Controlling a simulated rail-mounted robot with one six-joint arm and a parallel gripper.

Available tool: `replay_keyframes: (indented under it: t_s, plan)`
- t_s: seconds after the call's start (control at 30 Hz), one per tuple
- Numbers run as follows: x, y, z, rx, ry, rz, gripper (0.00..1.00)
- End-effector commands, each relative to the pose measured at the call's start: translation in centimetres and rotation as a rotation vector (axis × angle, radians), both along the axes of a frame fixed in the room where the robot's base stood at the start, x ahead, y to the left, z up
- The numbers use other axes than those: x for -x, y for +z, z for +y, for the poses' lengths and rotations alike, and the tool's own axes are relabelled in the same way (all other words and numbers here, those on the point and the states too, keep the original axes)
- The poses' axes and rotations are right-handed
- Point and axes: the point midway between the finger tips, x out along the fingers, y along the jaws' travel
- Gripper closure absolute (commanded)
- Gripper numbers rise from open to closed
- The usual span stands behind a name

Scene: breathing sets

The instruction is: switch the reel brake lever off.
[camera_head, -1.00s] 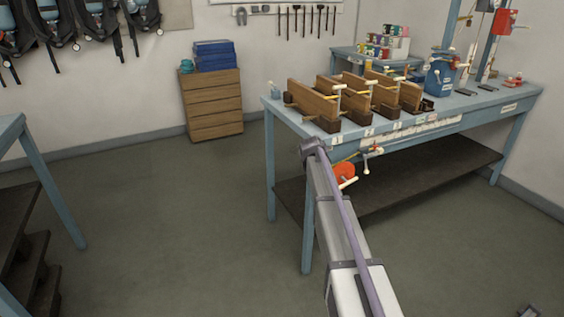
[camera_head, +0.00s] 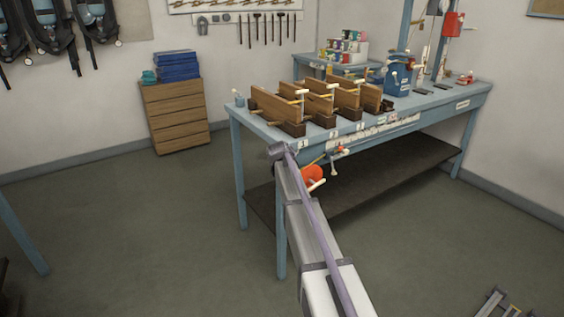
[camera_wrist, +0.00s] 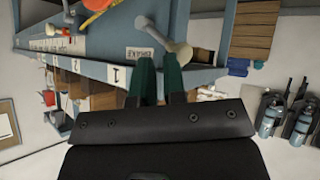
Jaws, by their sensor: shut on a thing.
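A cream lever with rounded ends (camera_wrist: 163,34), which I take for the reel brake lever, shows at my fingertips in the wrist view, by the bench edge. My gripper (camera_wrist: 158,60) has two green fingers shut on it, with a narrow gap between them; the exact contact is hard to see. The orange reel (camera_head: 313,174) hangs under the bench's near edge in the head view, partly behind my arm. Part of the orange reel (camera_wrist: 95,6) also shows at the top left of the wrist view. My gripper is hidden in the head view.
The blue bench (camera_head: 262,126) carries several wooden stands (camera_head: 275,105) and a blue container (camera_head: 398,80). A dark lower shelf (camera_head: 390,170) lies beneath. A wooden drawer cabinet (camera_head: 176,115) stands at the back wall.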

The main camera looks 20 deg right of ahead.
Motion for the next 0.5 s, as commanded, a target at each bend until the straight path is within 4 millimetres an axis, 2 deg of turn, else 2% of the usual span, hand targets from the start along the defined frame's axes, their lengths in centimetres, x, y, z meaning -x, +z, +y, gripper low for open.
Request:
replay_keyframes:
  t_s: [0.03,0.27,0.4,0.5]
  plan:
    - [-0.1,-0.1,-0.7,0.004,-0.007,0.002,1.0]
    - [1.1,1.4,-1.1,0.004,-0.007,0.001,1.0]
    - [3.0,3.5,-1.4,0.006,0.002,-0.003,1.0]
    - [4.7,5.3,-0.3,0.005,0.006,-0.003,1.0]
